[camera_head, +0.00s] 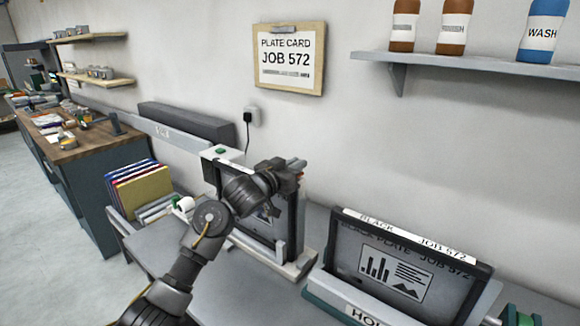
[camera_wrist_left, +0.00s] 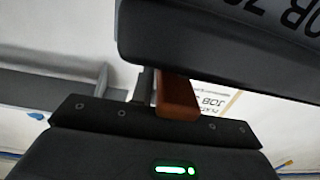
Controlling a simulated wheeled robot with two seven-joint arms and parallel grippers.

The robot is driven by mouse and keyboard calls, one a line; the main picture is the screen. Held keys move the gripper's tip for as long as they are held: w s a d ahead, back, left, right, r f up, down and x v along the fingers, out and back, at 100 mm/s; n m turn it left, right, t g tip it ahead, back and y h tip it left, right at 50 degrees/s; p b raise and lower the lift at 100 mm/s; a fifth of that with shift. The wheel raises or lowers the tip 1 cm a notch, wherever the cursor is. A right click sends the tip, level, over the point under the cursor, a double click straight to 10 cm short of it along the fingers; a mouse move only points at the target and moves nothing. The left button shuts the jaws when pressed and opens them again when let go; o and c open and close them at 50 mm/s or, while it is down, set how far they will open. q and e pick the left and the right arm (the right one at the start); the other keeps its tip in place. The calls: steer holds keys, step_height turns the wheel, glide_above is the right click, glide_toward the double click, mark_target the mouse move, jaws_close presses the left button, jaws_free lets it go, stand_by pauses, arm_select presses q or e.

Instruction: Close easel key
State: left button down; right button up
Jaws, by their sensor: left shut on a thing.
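My left gripper (camera_head: 290,168) is at the top right corner of the left easel (camera_head: 298,265), which holds a dark framed plate (camera_head: 262,218). The gripper is shut on a small reddish-brown piece, which I take to be the easel key; it shows best in the left wrist view (camera_wrist_left: 177,97). The fingers and wrist hide most of it in the head view, so its exact angle is unclear. A dark slab with lettering (camera_wrist_left: 230,45) fills the top right of the wrist view, close to the fingers. My right gripper is not in view.
A second dark plate (camera_head: 410,265) labelled BLACK JOB 572 stands in a holder at the right. Coloured folders (camera_head: 140,188) stand at the left. A plate card (camera_head: 289,58) hangs on the wall. A shelf (camera_head: 470,62) with bottles is above right.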

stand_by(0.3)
arm_select(q)
steer(key=c, duration=1.4)
jaws_free()
steer(key=shift+o, duration=0.2)
steer(key=b+v, duration=0.2)
steer(key=v, duration=0.8)
steer(key=shift+s+a, duration=0.25)
steer(key=shift+s, duration=0.05)
steer(key=shift+f, duration=0.1)
